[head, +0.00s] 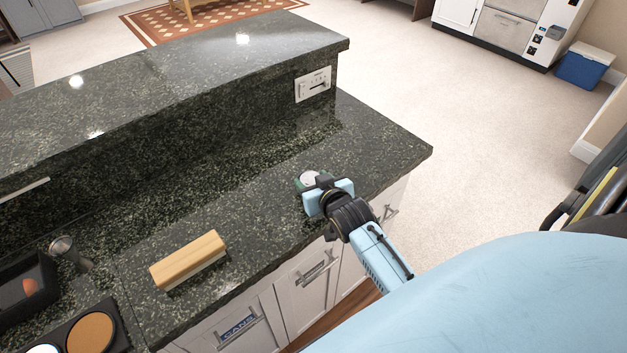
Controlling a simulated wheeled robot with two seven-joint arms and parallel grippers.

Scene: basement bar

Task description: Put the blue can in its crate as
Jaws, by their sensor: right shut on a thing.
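My right gripper (324,193) is at the right part of the dark granite counter (250,235), close to its front edge. It is shut on a can (307,179) with a pale round top and a greenish side. The jaws hide much of the can, and I cannot tell whether its base touches the counter. I see no clearly blue can and no crate in this view. A blue label reading CANS (238,327) is on a white drawer front below the counter. My left gripper is not in view.
A wooden-backed block (188,259) lies on the counter. A metal cup (63,246), a black bin (28,287) and a black tray with round contents (60,340) are at the lower left. A raised ledge (150,75) with a wall plate (313,84) runs behind.

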